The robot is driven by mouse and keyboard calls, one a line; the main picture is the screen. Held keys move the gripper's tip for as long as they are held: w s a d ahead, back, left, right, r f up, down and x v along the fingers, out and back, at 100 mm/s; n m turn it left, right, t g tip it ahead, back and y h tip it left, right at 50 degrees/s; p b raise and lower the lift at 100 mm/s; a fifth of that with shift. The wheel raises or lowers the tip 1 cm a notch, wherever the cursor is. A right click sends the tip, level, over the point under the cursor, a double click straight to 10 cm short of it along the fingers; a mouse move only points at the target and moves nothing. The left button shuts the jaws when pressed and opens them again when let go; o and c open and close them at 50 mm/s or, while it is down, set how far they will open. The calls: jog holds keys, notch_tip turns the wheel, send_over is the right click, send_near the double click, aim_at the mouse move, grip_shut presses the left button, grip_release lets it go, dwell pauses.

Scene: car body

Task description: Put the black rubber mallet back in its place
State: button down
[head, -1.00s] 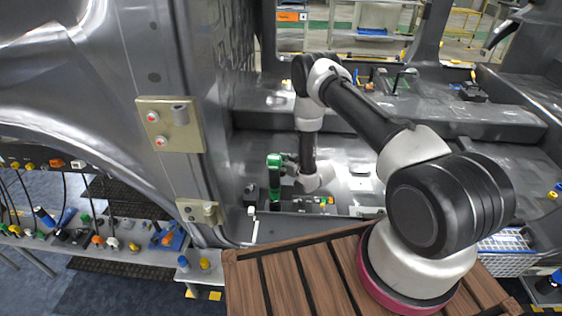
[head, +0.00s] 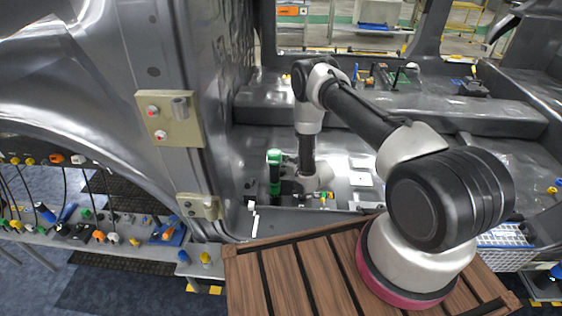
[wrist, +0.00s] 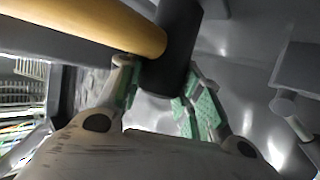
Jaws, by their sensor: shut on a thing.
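In the wrist view, the black rubber mallet shows as a dark cylindrical head (wrist: 174,50) with a tan wooden handle (wrist: 85,22) running to the upper left. My gripper (wrist: 157,82) is shut on the black head, with one green-padded finger on each side. The far end of the handle is out of that view. In the head view, my gripper (head: 288,186) is low inside the car body, at the end of the downward arm. The mallet cannot be made out there. I cannot tell which spot is the mallet's place.
A green-and-black upright thing (head: 274,172) shows right beside my gripper. Small coloured items (head: 322,195) lie to its right. The car's pillar (head: 190,90) stands close on the left. A raised grey ledge (head: 390,110) lies behind. A slatted wooden surface (head: 290,270) is in front.

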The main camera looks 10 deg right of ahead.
jog(key=shift+f, duration=0.1)
jog(key=c, duration=0.9)
grip_release()
jog(key=shift+s, duration=0.1)
jog(key=v, duration=1.1)
jog(key=shift+s+d+r, duration=0.25)
jog(key=shift+s, duration=0.05)
jog(key=v, duration=0.7)
notch_tip(320, 180, up, 10)
